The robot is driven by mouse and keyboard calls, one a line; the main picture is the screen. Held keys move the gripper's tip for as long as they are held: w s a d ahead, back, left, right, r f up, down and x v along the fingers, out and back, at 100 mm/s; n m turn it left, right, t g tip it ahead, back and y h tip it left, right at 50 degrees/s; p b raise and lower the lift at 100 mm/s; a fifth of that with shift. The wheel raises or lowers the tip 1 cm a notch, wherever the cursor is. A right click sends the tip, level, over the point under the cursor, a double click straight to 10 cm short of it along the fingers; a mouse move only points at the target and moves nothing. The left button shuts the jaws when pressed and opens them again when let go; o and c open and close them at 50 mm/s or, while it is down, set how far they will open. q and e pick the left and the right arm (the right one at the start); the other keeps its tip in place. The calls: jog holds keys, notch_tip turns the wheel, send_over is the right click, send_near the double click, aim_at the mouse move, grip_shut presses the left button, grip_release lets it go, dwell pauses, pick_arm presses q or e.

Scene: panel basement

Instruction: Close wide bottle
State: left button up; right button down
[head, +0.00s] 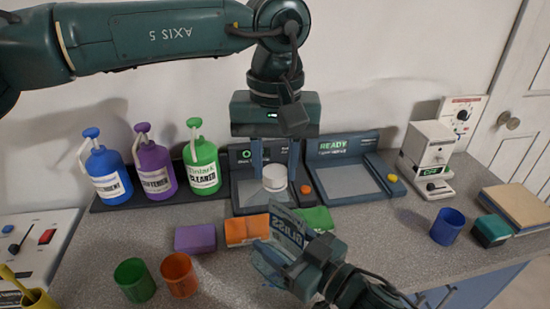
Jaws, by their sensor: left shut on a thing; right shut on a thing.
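My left gripper (275,168) points straight down at the middle of the counter, its two fingers on either side of a white round cap (275,177). A pale, see-through bottle shoulder (277,199) shows directly below the cap. I cannot tell whether the cap is seated on the neck or just above it. The wide bottle (289,235) has a blue-teal label with large letters and appears tilted in the view. My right gripper (283,263) comes from the lower right and is shut on the bottle's lower body. Its fingers and the bottle's base are partly hidden.
Blue, purple and green jugs (204,167) stand at the back left. A second pad marked READY (345,180) lies to the right. Purple (195,238), orange (246,230) and green blocks, several cups (447,227) and a white machine (428,155) surround the workspace.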

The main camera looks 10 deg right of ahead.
pick_arm(q)
jog(key=m, duration=1.2)
jog(key=shift+m, duration=0.3)
jog(key=o, duration=0.9)
jog(key=shift+r, duration=2.2)
jog(key=shift+c, duration=0.3)
